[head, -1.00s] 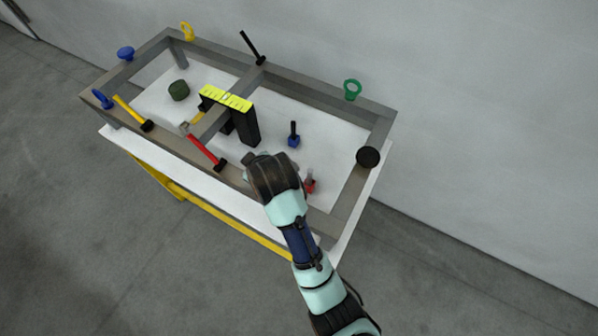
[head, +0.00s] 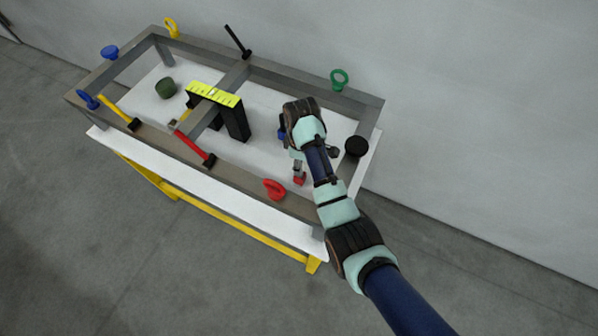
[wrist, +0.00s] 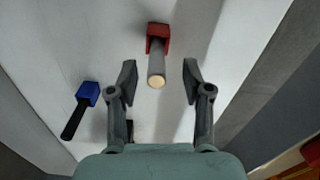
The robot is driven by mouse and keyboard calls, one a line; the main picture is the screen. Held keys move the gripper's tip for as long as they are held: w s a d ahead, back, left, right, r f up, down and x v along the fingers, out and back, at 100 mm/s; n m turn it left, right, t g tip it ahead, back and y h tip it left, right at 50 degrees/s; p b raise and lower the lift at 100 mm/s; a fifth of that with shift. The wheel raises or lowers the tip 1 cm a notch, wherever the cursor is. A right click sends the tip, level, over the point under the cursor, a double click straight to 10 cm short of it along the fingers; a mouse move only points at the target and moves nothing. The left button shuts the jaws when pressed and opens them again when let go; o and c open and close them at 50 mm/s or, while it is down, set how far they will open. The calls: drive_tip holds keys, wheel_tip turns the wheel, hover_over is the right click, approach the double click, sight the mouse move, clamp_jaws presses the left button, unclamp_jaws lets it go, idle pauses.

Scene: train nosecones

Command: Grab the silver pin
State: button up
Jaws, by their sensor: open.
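The silver pin (wrist: 156,62) has a grey shaft with a pale round end and a red block (wrist: 158,32) at its base. In the wrist view its shaft points toward the camera, with the end between my fingertips. My gripper (wrist: 159,78) is open, one finger on each side of the pin, with gaps showing on both sides. I cannot tell the depth between fingertips and shaft. In the head view the silver pin (head: 297,166) and its red base (head: 299,180) stand inside the frame's right bay, beside my arm; my gripper is mostly hidden.
A blue block with a black pin (wrist: 85,95) lies to the left in the wrist view. A red ring (head: 274,189) sits on the near frame rail, and a black knob (head: 356,146) on the right rail. A yellow-topped black bracket (head: 238,124) stands at the middle crossbar.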

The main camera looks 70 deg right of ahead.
wheel_tip(320, 180, down, 5)
drive_tip(key=shift+d+f+b, duration=0.1)
drive_tip(key=shift+d+b, duration=0.05)
drive_tip(key=shift+b, duration=0.65)
drive_tip(key=shift+w, duration=0.1)
clamp_jaws()
